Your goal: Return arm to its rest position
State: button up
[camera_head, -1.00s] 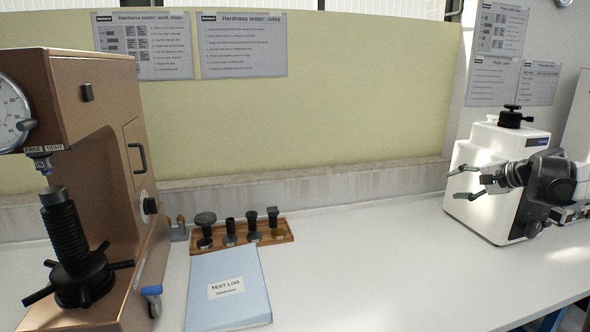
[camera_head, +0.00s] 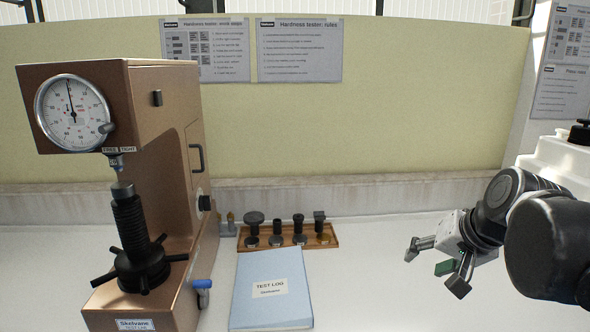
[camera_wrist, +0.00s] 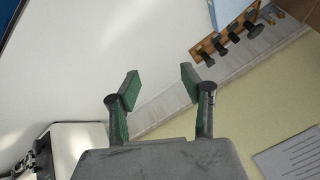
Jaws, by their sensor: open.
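My gripper (camera_head: 436,266) is at the right in the head view, at the end of my dark arm, above the white bench. Its two fingers with green pads are spread apart and nothing is between them. In the wrist view my gripper (camera_wrist: 160,88) also shows open and empty over bare white bench surface. The copper-coloured hardness tester (camera_head: 165,130), with its round dial and black screw column, stands at the left, well apart from my gripper.
A blue test log (camera_head: 272,308) lies mid-bench. Behind it a wooden rack (camera_head: 326,238) holds several dark anvils. A white machine (camera_head: 560,158) stands at the right, partly hidden by my arm. The bench between log and gripper is clear.

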jog(key=s+a+f+n, duration=0.2)
jog(key=s+f, duration=0.1)
jog(key=s, duration=0.3)
jog(key=s+a+f+n+h, duration=0.1)
jog(key=s+a+f+n, duration=0.1)
jog(key=s, duration=0.4)
jog(key=shift+s+a+f+n+h+p, duration=0.25)
jog(key=shift+a+f+p, duration=0.2)
jog(key=shift+a, duration=0.25)
